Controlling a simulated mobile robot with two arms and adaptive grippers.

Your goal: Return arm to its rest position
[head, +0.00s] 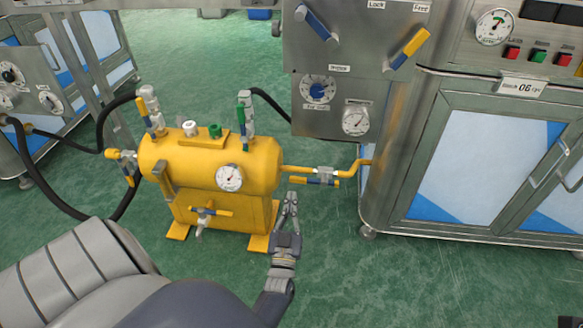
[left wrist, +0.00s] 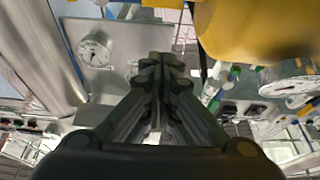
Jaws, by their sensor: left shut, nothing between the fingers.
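My left gripper (head: 289,210) is in the lower middle of the head view, pointing up and away from me. It is shut and empty. It is just right of the yellow tank's right end, below the outlet pipe with its valve, and appears apart from both. In the left wrist view the closed fingers (left wrist: 158,70) meet in the middle, with nothing between them.
A yellow tank (head: 190,172) with valves and a gauge (head: 229,178) stands on the green floor. A yellow pipe with a valve (head: 325,175) runs right to a steel cabinet (head: 400,200). Black hoses (head: 40,188) curve at left. Floor right of the gripper is clear.

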